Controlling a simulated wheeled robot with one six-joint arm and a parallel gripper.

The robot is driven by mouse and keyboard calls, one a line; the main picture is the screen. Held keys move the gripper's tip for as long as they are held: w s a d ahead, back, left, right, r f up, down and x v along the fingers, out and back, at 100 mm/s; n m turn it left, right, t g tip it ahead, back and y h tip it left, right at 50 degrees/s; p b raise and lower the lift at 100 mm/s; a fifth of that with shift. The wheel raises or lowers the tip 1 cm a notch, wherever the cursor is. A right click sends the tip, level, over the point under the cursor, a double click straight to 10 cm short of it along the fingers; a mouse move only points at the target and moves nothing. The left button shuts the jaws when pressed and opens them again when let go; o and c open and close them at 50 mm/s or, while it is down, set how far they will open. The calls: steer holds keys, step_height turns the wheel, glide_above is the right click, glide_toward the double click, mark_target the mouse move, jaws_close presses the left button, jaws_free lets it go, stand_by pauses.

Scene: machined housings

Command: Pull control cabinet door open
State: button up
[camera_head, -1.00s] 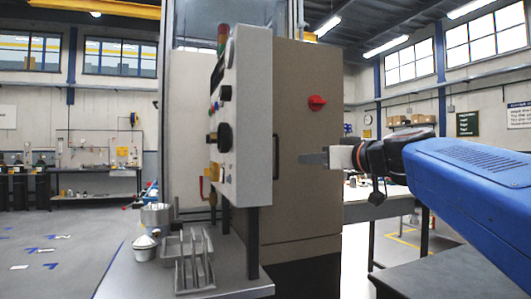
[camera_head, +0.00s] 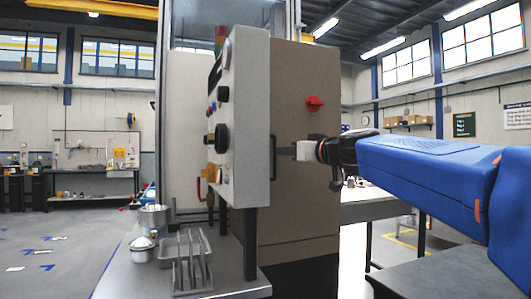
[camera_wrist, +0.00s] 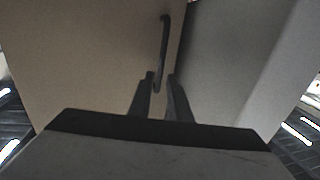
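The control cabinet door (camera_head: 308,190) is the brown panel with a red rotary knob (camera_head: 314,103); it looks closed. Its dark upright handle (camera_head: 273,158) is near the door's left edge. The handle also shows in the wrist view (camera_wrist: 164,45), with its lower end in line with the gap between my fingers. My gripper (camera_head: 284,151) reaches in from the right, its tips at the handle. In the wrist view my gripper (camera_wrist: 161,77) is open, its fingers apart on either side of the handle. Whether either finger touches it I cannot tell.
A light grey control panel (camera_head: 243,120) with knobs stands just left of the handle. A bench (camera_head: 235,278) in front bears a grey rack (camera_head: 180,275) and metal pots (camera_head: 142,248). A table (camera_head: 375,210) stands behind my arm. The floor at left is mostly clear.

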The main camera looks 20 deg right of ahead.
glide_above(275, 175)
steer(key=shift+w+d, duration=0.1)
steer(key=shift+w, duration=0.2)
jaws_close()
